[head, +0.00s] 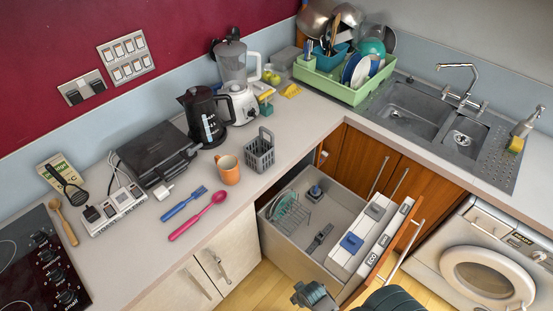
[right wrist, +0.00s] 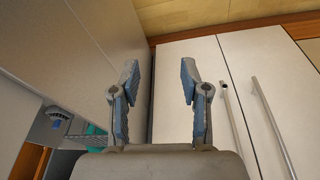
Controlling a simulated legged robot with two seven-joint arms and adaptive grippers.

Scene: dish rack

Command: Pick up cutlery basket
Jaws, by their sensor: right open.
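The cutlery basket (head: 260,153) is a grey slotted basket with a raised handle. It stands upright on the counter near its front edge, just right of an orange mug (head: 228,170). My right gripper (head: 305,292) is at the bottom of the head view, beside the open drawer, well below and apart from the basket. In the right wrist view its two fingers (right wrist: 159,78) are spread with nothing between them. The basket does not show in the right wrist view. My left gripper is not in view.
The open dishwasher drawer (head: 283,240) holds a rack with plates and other items. White cabinet doors (right wrist: 190,90) face the right gripper. On the counter, a black kettle (head: 205,115) and blender (head: 238,85) stand behind the basket; blue and pink utensils (head: 200,217) lie to its left.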

